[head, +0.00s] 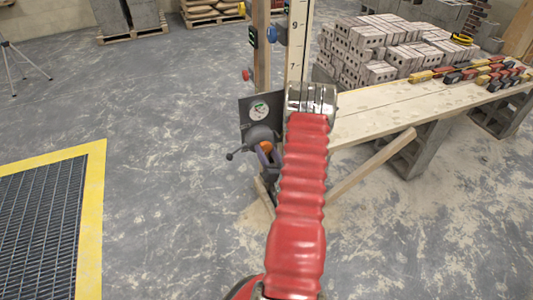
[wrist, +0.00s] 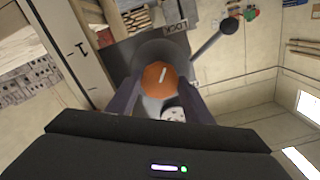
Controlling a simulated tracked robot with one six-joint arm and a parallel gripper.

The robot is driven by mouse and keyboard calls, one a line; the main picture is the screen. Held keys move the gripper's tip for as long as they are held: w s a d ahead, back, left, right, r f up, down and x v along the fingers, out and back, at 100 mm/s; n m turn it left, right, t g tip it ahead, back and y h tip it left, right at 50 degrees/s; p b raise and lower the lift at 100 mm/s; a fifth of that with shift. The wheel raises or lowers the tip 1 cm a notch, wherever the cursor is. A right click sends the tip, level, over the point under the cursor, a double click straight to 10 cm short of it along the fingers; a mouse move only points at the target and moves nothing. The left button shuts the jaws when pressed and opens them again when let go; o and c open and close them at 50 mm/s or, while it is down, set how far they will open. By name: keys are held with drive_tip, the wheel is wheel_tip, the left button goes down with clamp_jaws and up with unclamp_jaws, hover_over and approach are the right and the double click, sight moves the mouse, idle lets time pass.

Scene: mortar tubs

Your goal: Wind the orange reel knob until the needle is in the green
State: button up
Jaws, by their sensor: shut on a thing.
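The orange reel knob (wrist: 158,80) sits on a dark reel (wrist: 152,50) and carries a pale line across its face. My gripper (wrist: 158,88) is shut on the knob, with one dark finger on either side of it. In the wrist view the gauge (wrist: 174,115) is largely cut off by my gripper body.
A lever with a dark ball end (head: 230,156) sticks out left of the reel. A yellow-edged floor grate (head: 45,220) lies at left; open floor lies between.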

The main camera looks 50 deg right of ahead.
drive_tip(key=m, duration=0.6)
drive_tip(key=shift+w+m, duration=0.1)
drive_tip(key=shift+m, duration=0.2)
idle(0.4)
drive_tip(key=o, duration=1)
drive_tip(key=shift+o, duration=0.2)
drive_tip(key=v, duration=1.4)
drive_tip(key=shift+w+f, duration=0.1)
